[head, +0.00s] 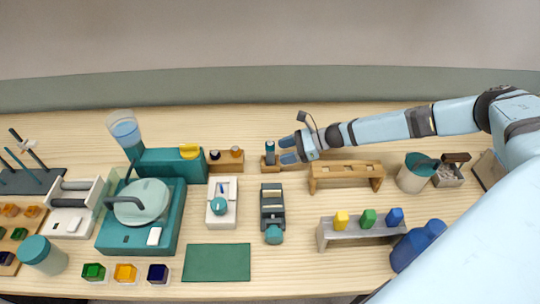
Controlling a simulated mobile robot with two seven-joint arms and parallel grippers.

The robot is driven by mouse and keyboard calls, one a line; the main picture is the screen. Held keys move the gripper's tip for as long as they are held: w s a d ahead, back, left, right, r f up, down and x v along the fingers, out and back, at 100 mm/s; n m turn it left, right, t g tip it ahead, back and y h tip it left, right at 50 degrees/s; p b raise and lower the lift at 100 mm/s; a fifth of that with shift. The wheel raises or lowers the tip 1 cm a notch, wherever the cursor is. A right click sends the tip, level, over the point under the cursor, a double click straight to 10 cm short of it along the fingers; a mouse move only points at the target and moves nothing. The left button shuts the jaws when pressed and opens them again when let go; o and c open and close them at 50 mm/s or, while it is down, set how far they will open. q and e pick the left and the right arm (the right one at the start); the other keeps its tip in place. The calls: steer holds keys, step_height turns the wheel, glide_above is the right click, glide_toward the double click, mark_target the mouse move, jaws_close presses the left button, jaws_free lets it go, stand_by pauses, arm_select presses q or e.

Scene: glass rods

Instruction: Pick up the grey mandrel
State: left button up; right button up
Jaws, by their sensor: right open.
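My right gripper (284,150) reaches in from the right over the back of the table. Its two fingers point left and are open, with a gap between them. Just left of the fingertips a small dark blue and grey upright piece (270,146) stands on a small brown wooden block (270,162); I cannot tell whether the fingers touch it. I cannot tell for sure which piece is the grey mandrel. A dark grey rod (76,184) lies on a white cradle at the left, and thin dark rods (17,160) stand in a dark rack. My left gripper is not in view.
A wooden stand (345,177) is right of the gripper, below the arm. A teal machine (140,205), a dark-and-teal device (272,212) and a grey bench with coloured blocks (360,234) stand nearer. A green mat (217,263) lies bare at the front.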

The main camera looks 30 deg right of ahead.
mark_target(271, 155)
steer(key=p+x, duration=0.1)
steer(key=x, duration=0.3)
steer(key=shift+w+a, duration=0.15)
steer(key=shift+a, duration=0.1)
steer(key=shift+w+a+f, duration=0.2)
steer(key=shift+a, duration=0.1)
steer(key=shift+d, duration=0.1)
steer(key=c, duration=1)
